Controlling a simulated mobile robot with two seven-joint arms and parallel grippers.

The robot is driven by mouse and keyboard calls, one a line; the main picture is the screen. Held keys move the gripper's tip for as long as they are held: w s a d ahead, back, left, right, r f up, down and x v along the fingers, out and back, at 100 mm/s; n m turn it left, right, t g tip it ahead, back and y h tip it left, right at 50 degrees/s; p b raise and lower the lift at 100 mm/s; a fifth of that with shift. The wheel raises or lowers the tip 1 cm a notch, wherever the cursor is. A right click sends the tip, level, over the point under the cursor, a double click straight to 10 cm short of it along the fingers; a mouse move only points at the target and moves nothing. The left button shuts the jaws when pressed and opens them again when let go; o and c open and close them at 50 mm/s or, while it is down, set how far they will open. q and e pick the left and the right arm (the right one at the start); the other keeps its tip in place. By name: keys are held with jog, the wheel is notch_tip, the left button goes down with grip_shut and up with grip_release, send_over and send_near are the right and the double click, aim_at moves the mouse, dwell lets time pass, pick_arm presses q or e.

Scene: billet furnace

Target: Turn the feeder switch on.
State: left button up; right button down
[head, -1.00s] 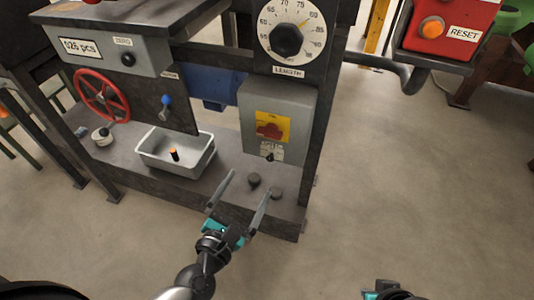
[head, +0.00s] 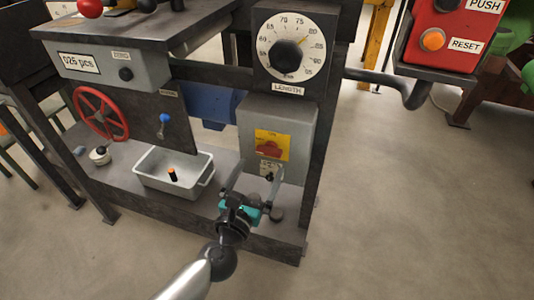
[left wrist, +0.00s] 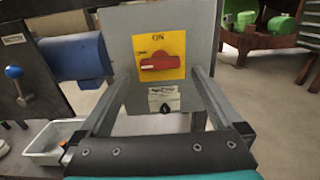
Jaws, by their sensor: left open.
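A grey switch box (head: 304,123) carries a yellow plate (head: 272,136) with a red rotary handle (head: 268,149). In the left wrist view the red handle (left wrist: 158,63) lies about horizontal, and ON is printed above it. Below is a small white label (left wrist: 164,97), too blurred to read, and a small black knob (left wrist: 166,108); I cannot tell which control the label names. My left gripper (head: 253,172) is open and empty, in front of the box's lower part. Its fingers (left wrist: 163,78) stand on either side of the plate and knob in the wrist view. My right gripper is out of view.
A grey tray (head: 203,187) holding a small black and orange piece stands left on the shelf. A red handwheel (head: 101,113) and a blue-knobbed lever (head: 164,121) are further left. The LENGTH dial (head: 287,54) is above the box. A red RESET box (head: 440,55) hangs right.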

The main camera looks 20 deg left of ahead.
aim_at(268, 153)
pick_arm(q)
jog(key=shift+w+d, duration=0.1)
jog(key=shift+w, duration=3)
jog(key=c, duration=1.2)
